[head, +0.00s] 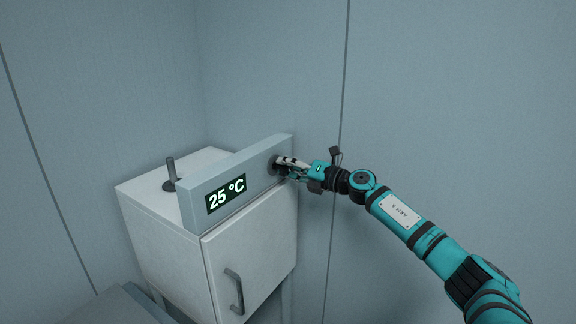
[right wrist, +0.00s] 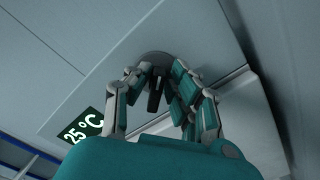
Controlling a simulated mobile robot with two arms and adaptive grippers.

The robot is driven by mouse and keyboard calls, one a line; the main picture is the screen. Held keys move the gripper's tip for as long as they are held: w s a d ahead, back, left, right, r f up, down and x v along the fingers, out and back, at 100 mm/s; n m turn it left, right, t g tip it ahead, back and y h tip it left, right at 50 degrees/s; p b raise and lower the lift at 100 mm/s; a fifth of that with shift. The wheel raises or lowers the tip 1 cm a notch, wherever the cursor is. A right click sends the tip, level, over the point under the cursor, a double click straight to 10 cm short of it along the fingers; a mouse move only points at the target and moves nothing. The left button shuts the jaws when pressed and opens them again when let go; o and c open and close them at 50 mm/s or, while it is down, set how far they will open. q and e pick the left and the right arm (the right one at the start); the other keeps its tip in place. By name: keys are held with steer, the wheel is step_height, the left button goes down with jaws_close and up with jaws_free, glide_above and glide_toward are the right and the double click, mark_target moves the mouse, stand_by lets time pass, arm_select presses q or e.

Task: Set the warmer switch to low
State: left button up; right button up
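The warmer (head: 158,231) is a white cabinet with a grey panel (head: 240,171) along its top front edge. Its display (head: 226,194) reads 25 °C. The switch (right wrist: 154,100) is a dark knob on a round dark base at the panel's right end. My right gripper (head: 281,165) is at the knob. In the right wrist view its fingers (right wrist: 158,84) stand on both sides of the knob; I cannot tell whether they touch it. The knob's setting marks are hidden or too small to read. My left gripper is not in view.
A dark upright post (head: 170,174) stands on the warmer's top behind the panel. The door below has a dark handle (head: 235,291). Plain walls (head: 270,70) close in behind and to the right. A grey surface (head: 118,308) lies at the lower left.

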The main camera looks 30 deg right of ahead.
steer(key=shift+o, duration=1)
steer(key=shift+r, duration=0.1)
steer(key=v, duration=1.2)
